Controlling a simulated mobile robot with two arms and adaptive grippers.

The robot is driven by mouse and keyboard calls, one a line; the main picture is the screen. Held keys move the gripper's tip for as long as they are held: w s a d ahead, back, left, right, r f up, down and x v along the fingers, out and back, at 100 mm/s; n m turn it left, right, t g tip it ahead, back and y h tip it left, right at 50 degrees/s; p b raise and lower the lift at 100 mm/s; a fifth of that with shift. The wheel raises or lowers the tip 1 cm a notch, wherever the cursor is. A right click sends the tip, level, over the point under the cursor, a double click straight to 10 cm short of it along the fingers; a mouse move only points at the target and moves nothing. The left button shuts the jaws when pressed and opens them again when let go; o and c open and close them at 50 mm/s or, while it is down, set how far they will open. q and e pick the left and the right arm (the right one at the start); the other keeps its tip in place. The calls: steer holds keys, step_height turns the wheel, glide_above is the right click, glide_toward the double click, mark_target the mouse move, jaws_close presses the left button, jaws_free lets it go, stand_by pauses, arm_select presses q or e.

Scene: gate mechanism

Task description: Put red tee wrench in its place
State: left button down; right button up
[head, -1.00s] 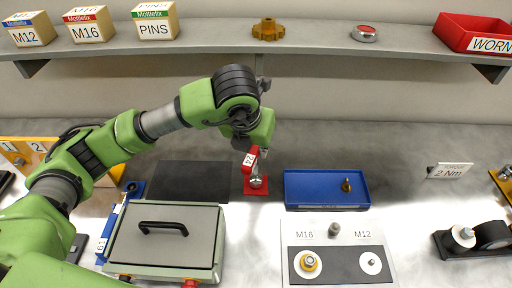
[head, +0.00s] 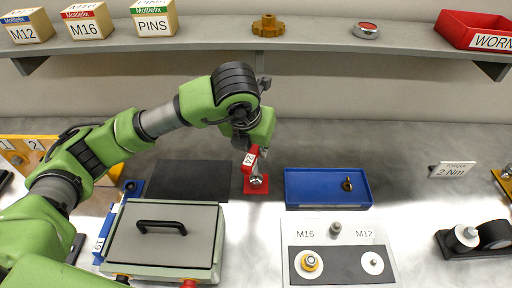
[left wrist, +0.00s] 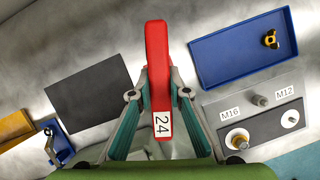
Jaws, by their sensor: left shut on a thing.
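The red tee wrench (head: 250,157), with a white label reading 24, is held in my left gripper (head: 256,152). In the left wrist view its red handle (left wrist: 158,75) lies between the two fingers of the gripper (left wrist: 158,92), which are shut on it. In the head view a metal end (head: 257,181) shows below the handle, over a small red square (head: 249,189) on the bench. I cannot tell whether that end touches the square. The square is hidden in the left wrist view. My right gripper is not in view.
A dark mat (head: 190,181) lies left of the red square and a blue tray (head: 310,188) with a brass part lies right. A grey lidded case (head: 130,240) and an M16/M12 plate (head: 290,232) stand nearer. A shelf (head: 200,42) runs along the back.

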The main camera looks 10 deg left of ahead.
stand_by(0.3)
arm_select(q)
steer(key=c, duration=1.8)
jaws_free()
step_height(320, 180, up, 7)
steer(key=p, duration=0.2)
steer(key=shift+p, duration=0.35)
steer(key=shift+s, duration=0.1)
